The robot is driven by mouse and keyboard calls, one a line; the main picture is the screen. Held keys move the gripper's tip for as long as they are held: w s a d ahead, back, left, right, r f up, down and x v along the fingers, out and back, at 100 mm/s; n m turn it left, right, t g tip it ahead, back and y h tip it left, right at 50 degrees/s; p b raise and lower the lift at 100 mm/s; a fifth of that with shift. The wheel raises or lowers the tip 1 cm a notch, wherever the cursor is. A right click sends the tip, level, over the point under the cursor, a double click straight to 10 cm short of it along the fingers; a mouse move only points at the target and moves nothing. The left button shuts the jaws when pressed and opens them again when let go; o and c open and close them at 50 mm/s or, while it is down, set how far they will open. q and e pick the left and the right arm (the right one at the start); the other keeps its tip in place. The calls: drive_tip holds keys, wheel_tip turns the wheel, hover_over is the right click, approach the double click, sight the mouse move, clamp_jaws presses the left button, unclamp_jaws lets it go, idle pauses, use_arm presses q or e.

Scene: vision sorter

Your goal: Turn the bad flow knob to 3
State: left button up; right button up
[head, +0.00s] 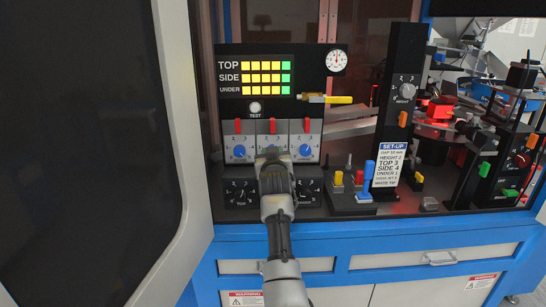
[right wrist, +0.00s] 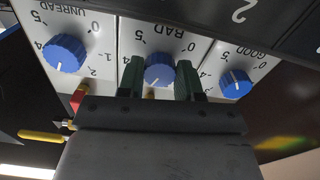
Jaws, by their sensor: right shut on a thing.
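The bad flow knob (right wrist: 159,69) is blue with a white pointer line, in the middle of three dials in the right wrist view, which is upside down. Its pointer faces the lower left there; the numeral at its tip is hidden by my gripper. My right gripper (right wrist: 161,80) has one dark green finger on each side of the knob and is shut on it. In the head view my right gripper (head: 272,160) covers the middle dial and hides most of that knob. My left gripper is not in view.
The good knob (right wrist: 236,83) and the unread knob (right wrist: 65,53) flank the bad knob closely. Black dials sit below the panel. A set-up card (head: 389,166) reads "TOP 3, SIDE 4, UNDER 1". Coloured blocks stand right of the arm. An open door is at left.

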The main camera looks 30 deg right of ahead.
drive_tip(key=shift+f+m, duration=0.15)
drive_tip(key=shift+m, duration=0.35)
drive_tip(key=o, duration=0.9)
drive_tip(key=b+v, duration=0.1)
drive_tip(key=v, duration=1)
drive_tip(key=shift+b, duration=0.3)
drive_tip(key=shift+d, duration=0.1)
